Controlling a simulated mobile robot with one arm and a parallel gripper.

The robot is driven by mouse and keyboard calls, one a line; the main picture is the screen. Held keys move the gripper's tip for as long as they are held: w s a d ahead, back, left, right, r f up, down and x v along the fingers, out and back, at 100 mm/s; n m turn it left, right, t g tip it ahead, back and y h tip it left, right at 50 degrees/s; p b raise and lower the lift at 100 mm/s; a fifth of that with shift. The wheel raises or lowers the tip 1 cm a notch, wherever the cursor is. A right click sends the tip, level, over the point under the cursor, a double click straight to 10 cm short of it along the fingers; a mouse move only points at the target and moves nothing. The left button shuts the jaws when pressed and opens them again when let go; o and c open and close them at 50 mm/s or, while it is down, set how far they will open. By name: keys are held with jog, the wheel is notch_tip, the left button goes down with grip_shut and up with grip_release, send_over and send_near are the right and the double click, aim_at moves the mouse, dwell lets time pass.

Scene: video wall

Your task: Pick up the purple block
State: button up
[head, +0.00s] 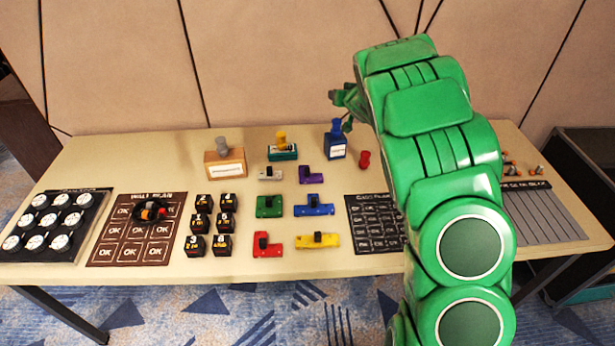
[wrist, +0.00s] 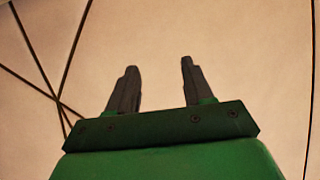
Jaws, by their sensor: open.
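The purple block (head: 316,175) lies on the table, right of the light grey block (head: 269,174) and above the blue block (head: 314,207) in the head view. It has a dark knob-like part at its upper left. My gripper (head: 338,96) is raised at the back of the table, above and right of the purple block in the picture, and apart from it. In the wrist view my gripper (wrist: 157,80) shows two dark fingers spread apart with nothing between them, facing the wall. The purple block is not in the wrist view.
The table (head: 260,150) also holds green, red and yellow blocks, several black cubes (head: 223,221), and a dial panel (head: 60,222). Near the purple block stand a dark blue stamp-like piece (head: 336,145), a red peg (head: 364,159) and a teal piece (head: 282,152). The wall is close behind.

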jog(key=s+d+f+m+g+h, duration=0.1)
jog(key=d+f+m+g+h, duration=0.1)
jog(key=d+f+m, duration=0.35)
jog(key=s+d+f+m+g+h, duration=0.1)
jog(key=d+f+m+g+h, duration=0.15)
jog(key=d+m, duration=0.45)
jog(key=s+a+f+m+g+y, duration=0.1)
jog(key=f, duration=0.1)
jog(key=s+a+f+m+g+y, duration=0.1)
jog(key=s+f+g, duration=0.1)
jog(key=s+a+f+m+g+y, duration=0.1)
jog(key=s+m+g, duration=0.1)
jog(key=shift+s+f, duration=0.1)
jog(key=shift+f, duration=0.3)
jog(key=s+a+r+m+g+y, duration=0.2)
jog(key=s+a+r+g+y, duration=0.2)
jog(key=a+r+y, duration=0.95)
jog(key=h, duration=0.1)
send_near(307, 169)
jog(key=shift+s+a+f, duration=0.1)
jog(key=shift+a+f, duration=0.75)
jog(key=shift+x, duration=3.9)
jog(key=shift+r, duration=0.15)
grip_shut()
